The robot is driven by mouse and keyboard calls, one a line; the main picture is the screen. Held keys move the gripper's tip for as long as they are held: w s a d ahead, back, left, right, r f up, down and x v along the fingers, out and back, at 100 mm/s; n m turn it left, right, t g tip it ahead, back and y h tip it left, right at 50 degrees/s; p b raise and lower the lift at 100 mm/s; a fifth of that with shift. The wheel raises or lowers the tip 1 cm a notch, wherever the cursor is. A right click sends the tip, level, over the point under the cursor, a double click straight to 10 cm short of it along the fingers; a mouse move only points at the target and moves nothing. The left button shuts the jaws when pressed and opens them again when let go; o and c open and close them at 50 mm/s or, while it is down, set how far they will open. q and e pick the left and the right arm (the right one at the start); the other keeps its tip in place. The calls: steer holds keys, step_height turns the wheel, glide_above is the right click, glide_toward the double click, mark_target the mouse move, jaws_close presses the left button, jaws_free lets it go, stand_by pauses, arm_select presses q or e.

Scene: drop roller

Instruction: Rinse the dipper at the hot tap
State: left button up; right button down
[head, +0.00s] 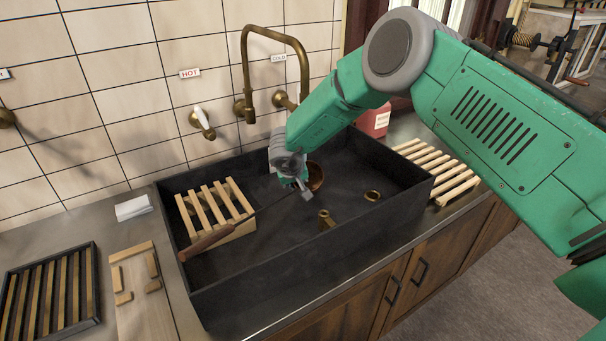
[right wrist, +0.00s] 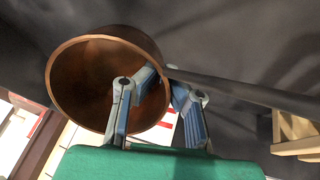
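The dipper has a copper cup (head: 316,177), a thin dark shaft and a brown wooden grip (head: 207,242). The cup is inside the dark sink, and the grip lies across the left slatted rack. My right gripper (head: 301,189) is at the cup. In the right wrist view its fingers (right wrist: 164,88) sit on either side of the cup's wall (right wrist: 66,72) by the shaft, apparently shut on it. The hot tap's white lever (head: 202,118) is on the wall under the HOT sign (head: 190,72). My left gripper is not in view.
The brass spout (head: 247,65) arches over the back of the sink (head: 250,290). The COLD sign (head: 279,58) is to its right. A slatted rack (head: 218,205) stands in the sink's left end; brass fittings (head: 326,219) stand on its floor. Another rack (head: 455,190) lies right of the sink.

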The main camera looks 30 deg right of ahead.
steer(key=shift+s+a+p, duration=0.35)
steer(key=shift+s+a, duration=0.25)
steer(key=shift+s, duration=0.35)
steer(key=shift+s+a+p, duration=0.35)
steer(key=shift+s+a, duration=0.2)
steer(key=shift+s, duration=0.4)
steer(key=shift+r, duration=0.15)
steer(key=s+a+r+p, duration=0.1)
steer(key=s+r+p, duration=0.1)
steer(key=p, duration=0.1)
steer(key=shift+s+a+r, duration=0.3)
steer(key=shift+a+r, duration=0.05)
steer(key=shift+s+a+r+p, duration=0.55)
steer(key=shift+s+p, duration=0.15)
steer(key=shift+s, duration=0.1)
